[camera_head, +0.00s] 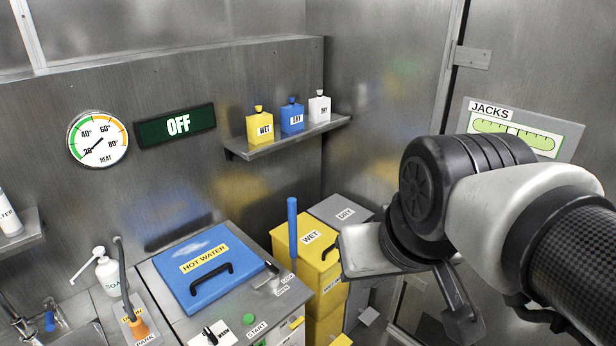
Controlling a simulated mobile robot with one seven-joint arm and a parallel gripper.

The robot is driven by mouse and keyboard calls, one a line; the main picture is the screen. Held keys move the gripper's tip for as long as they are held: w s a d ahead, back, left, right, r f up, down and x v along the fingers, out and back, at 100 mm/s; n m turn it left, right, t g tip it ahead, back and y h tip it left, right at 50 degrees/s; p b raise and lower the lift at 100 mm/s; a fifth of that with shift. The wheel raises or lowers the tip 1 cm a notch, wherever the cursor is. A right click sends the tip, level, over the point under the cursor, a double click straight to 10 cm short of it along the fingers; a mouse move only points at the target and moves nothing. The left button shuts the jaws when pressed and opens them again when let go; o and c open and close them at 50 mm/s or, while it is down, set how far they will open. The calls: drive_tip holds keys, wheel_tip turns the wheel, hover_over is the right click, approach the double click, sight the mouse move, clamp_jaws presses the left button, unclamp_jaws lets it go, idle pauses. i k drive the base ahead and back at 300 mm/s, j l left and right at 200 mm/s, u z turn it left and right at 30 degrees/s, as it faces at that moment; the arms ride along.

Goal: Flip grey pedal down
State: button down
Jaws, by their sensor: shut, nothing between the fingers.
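The grey bin stands at lower centre in the head view, behind and right of the yellow bin. Its grey lid (338,209), labelled DRY, looks closed. A small light-grey flap (369,316), which looks like the grey pedal, sticks out low on the grey bin's front. It looks tilted, but I cannot tell its exact position. My gripper (462,318) is at lower right, pointing down, to the right of this flap and apart from it in the picture. It is shut and empty. My wrist hides part of the area around the grey bin.
The yellow WET bin (310,240) stands left of the grey one, with a yellow pedal (340,340) at the bottom edge. A blue upright handle (292,228) rises beside it. The hot water unit (165,290) is further left. A JACKS panel (560,140) hangs behind my arm.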

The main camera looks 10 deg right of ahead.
sight(368, 317)
drive_tip(key=i+l, duration=0.15)
drive_tip(key=l, duration=0.2)
drive_tip(key=i+l, duration=0.1)
drive_tip(key=l, duration=0.2)
drive_tip(key=i+l, duration=0.15)
drive_tip(key=l, duration=0.2)
drive_tip(key=i+l, duration=0.15)
drive_tip(key=l, duration=0.15)
drive_tip(key=i+l, duration=0.15)
drive_tip(key=l, duration=0.2)
